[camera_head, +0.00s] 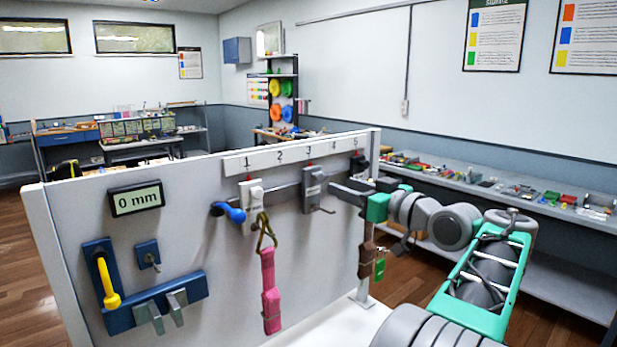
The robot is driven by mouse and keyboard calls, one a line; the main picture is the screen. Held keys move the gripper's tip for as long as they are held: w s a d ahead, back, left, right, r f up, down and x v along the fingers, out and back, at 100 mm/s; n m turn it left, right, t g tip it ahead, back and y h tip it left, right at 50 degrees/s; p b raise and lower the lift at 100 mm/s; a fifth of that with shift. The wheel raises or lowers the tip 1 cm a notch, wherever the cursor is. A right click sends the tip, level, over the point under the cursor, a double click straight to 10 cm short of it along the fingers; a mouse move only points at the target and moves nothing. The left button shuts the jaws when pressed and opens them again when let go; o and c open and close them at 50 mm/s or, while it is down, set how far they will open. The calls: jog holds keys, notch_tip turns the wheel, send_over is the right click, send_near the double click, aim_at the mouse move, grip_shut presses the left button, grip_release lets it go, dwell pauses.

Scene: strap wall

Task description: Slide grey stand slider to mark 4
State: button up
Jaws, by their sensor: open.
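A row of marks 1 to 5 runs along a white strip (293,156) at the top of the white panel. A grey slider (312,188) with a small hook at its foot sits on the rail (283,195), roughly under mark 3. A white slider (250,206) sits further left on the rail, near mark 1. My gripper (345,191) is to the right of the grey slider, in front of the panel. It is open and appears empty. Its fingers and the teal part behind them hide the right end of the rail, and whether it touches the slider is unclear.
A pink strap (270,290) hangs from a brass-coloured ring left of the grey slider. Brown and green tags (380,263) hang below my gripper.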

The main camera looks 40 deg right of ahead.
aim_at(321, 178)
jog(key=w+p, duration=0.2)
jog(key=w, duration=0.6)
jog(key=shift+a, duration=0.1)
jog(key=shift+s, duration=0.1)
jog(key=shift+c, duration=0.2)
grip_shut()
dwell(0.8)
